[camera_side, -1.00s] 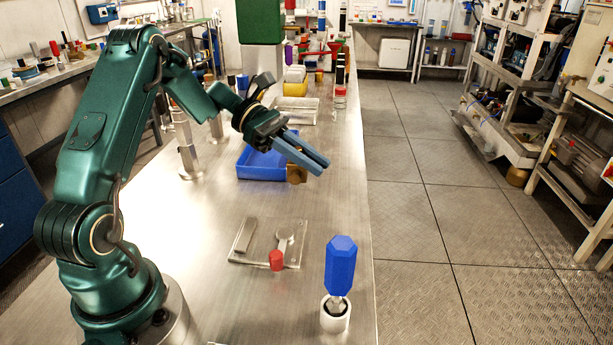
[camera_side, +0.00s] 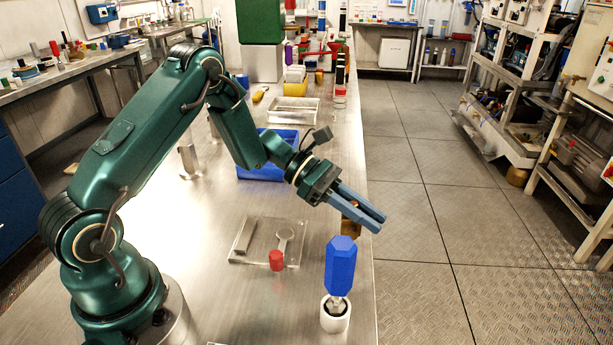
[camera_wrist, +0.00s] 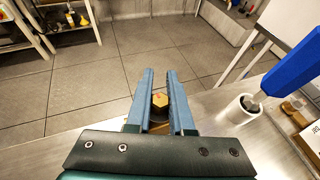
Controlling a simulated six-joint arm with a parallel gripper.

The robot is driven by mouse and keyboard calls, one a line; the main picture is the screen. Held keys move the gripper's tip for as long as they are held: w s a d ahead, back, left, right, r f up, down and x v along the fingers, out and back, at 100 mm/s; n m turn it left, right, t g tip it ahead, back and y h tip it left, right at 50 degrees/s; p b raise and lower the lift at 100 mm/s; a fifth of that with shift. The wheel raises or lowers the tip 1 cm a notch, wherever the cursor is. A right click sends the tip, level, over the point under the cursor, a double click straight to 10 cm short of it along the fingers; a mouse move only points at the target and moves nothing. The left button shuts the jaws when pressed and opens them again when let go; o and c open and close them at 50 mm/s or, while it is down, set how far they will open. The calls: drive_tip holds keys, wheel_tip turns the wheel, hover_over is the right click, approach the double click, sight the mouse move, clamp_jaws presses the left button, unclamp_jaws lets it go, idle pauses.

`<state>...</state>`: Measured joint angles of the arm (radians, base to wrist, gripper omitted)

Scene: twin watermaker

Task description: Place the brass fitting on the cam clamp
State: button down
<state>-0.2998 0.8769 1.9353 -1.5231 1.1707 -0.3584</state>
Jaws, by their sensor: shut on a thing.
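My gripper (camera_side: 360,208) is shut on the brass fitting (camera_side: 350,222) and holds it in the air near the bench's right edge, above and behind the blue-handled tool. In the wrist view the fitting (camera_wrist: 160,100) shows as a hexagonal brass piece between the two blue fingers (camera_wrist: 160,88). The cam clamp (camera_side: 268,242) is a clear plate on the bench with a grey bar, a grey lever and a red knob (camera_side: 276,260). It lies to the left of and below my gripper, apart from it. Part of the fitting is hidden behind the fingers.
A blue-handled tool (camera_side: 341,266) stands upright in a white cup (camera_side: 335,316) at the bench's front right; it also shows in the wrist view (camera_wrist: 290,68). A blue bin (camera_side: 262,172) and a clear tray (camera_side: 292,112) lie farther back. The bench left of the clamp is clear.

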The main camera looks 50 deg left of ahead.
drive_tip(key=shift+f, duration=1.8)
drive_tip(key=shift+f, duration=0.15)
drive_tip(key=c, duration=0.8)
unclamp_jaws()
drive_tip(key=shift+f, duration=0.1)
